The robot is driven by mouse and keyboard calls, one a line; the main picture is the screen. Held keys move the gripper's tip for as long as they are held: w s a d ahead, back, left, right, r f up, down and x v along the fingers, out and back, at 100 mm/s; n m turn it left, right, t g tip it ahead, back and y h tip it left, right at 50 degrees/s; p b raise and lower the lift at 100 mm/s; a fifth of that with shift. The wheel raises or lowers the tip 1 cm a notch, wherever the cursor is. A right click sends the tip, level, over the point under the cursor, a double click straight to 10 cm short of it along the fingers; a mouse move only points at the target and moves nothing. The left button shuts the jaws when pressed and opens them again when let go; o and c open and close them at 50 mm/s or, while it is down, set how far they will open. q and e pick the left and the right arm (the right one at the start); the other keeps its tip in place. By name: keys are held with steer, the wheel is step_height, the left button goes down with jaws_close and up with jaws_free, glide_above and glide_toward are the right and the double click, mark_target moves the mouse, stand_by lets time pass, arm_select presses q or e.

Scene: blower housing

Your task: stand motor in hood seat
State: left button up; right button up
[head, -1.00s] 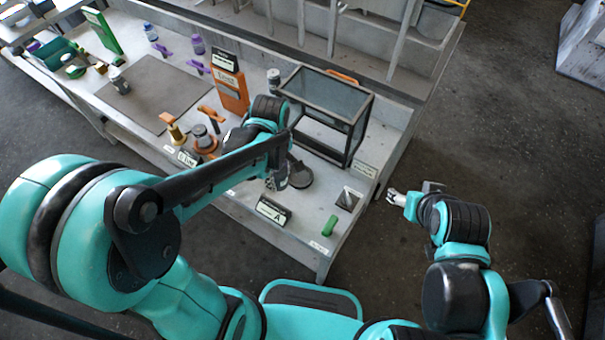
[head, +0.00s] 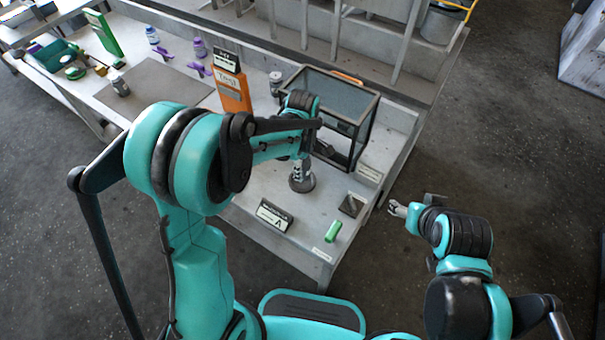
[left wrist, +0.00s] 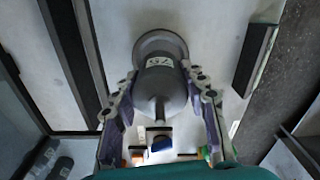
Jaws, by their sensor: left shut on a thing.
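My left gripper (head: 301,172) is over the grey table, above the dark round hood (head: 302,185). In the left wrist view its two fingers (left wrist: 160,110) are shut on the sides of the grey motor (left wrist: 166,88), a cylinder with a white label and a thin shaft pointing toward the camera. The wide grey round rim of the hood (left wrist: 158,42) shows just beyond the motor's far end. The motor hides the seat, so I cannot tell whether it touches. My right gripper (head: 397,208) is empty, off the table's right edge; its jaw opening is too small to read.
A dark-framed glass box (head: 362,125) stands just behind the hood. A sign marked A (head: 274,215), a green block (head: 333,229) and a dark square piece (head: 352,204) lie near the front. An orange holder (head: 232,90) stands at the back left.

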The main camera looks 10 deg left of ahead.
arm_select(q)
step_height(320, 180, down, 4)
steer(key=shift+r+b, duration=0.25)
steer(key=shift+b, duration=0.4)
steer(key=shift+r, duration=0.1)
steer(key=shift+f, duration=0.2)
steer(key=o, duration=1.5)
steer(key=shift+c, duration=0.2)
steer(key=shift+r, duration=0.1)
